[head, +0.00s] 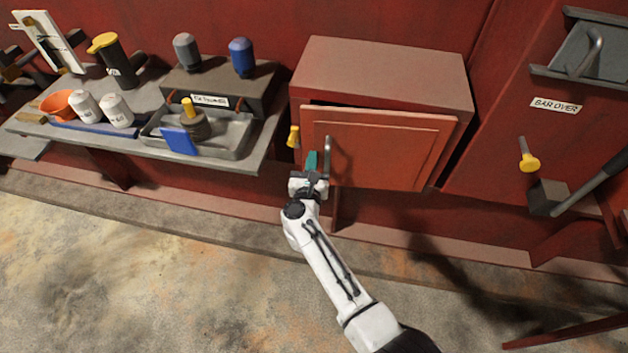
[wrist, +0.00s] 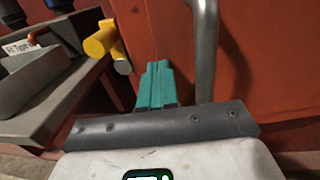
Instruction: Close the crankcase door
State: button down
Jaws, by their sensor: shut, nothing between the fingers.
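The crankcase door (head: 385,147) is a red panel on the front of a red box (head: 385,75). It stands slightly ajar, with a dark gap along its top and right edges. Its grey bar handle (head: 327,155) is upright near the door's left edge and also shows in the wrist view (wrist: 205,50). My gripper (head: 311,162) is at the door's lower left, just left of the handle. In the wrist view its teal fingers (wrist: 157,85) are together and empty, pointing at the red surface. I cannot tell whether they touch it.
A yellow knob (head: 293,137) sits just left of the door. Further left is a bench (head: 255,160) with a grey tray (head: 240,143), bottles and an orange funnel (head: 58,104). Right are another yellow knob (head: 529,162) and a "BAR OVER" label (head: 556,106). The floor in front is clear.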

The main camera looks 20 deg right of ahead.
jog(key=w+b, duration=0.1)
jog(key=w+d+m+g+h+b, duration=0.1)
jog(key=w+d+h+b, duration=0.1)
jog(key=shift+w+r+m, duration=0.25)
jog(key=shift+w+m, duration=0.05)
jog(key=shift+w, duration=0.1)
